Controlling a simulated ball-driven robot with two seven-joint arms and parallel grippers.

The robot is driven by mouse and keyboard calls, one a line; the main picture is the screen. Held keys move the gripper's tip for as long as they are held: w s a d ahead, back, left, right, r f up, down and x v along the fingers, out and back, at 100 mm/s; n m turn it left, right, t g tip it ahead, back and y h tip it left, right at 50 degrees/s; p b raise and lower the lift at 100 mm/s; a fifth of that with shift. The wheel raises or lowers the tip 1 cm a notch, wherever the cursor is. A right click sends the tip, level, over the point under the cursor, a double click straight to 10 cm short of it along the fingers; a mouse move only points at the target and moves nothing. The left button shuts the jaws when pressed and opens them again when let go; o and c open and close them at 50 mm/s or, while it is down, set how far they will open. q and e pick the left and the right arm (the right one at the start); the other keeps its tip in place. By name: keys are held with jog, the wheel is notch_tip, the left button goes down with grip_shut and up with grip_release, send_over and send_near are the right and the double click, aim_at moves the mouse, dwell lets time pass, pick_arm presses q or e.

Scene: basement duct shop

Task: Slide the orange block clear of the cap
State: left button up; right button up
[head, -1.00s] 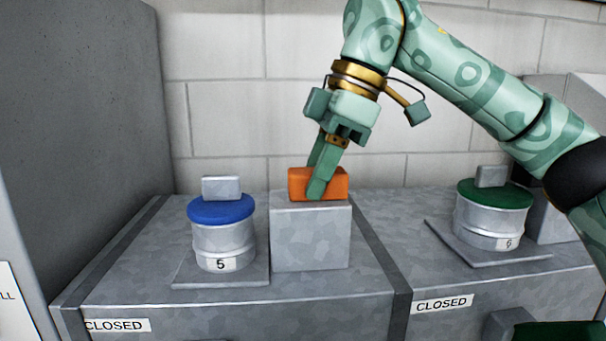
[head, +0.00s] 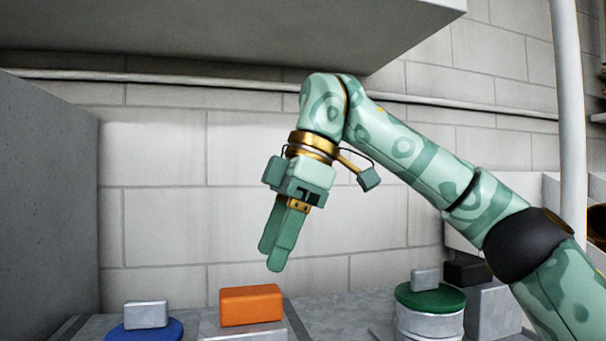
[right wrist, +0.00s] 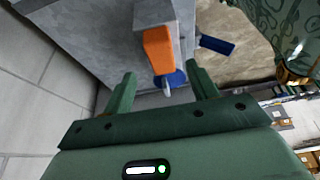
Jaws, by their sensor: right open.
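The orange block (head: 250,306) lies on top of a grey metal block (head: 243,334). It also shows in the right wrist view (right wrist: 159,50). Left of it is the blue cap (head: 147,331) with a grey handle block (head: 146,314); a gap separates it from the orange block in the head view. The blue cap is partly visible beyond the orange block in the right wrist view (right wrist: 177,77). My right gripper (head: 270,260) is open and empty, pointing down above the orange block and apart from it. My left gripper is not in view.
A green cap (head: 430,298) with a grey handle tops a metal can (head: 428,325) to the right. A dark block (head: 467,272) sits behind it. A grey overhang (head: 230,30) hangs above, and a grey panel (head: 50,190) stands at the left. A white pipe (head: 571,120) rises at right.

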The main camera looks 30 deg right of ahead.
jog(key=p+v, duration=0.2)
jog(key=v, duration=0.7)
jog(key=shift+d+r, duration=0.15)
jog(key=shift+r, duration=0.15)
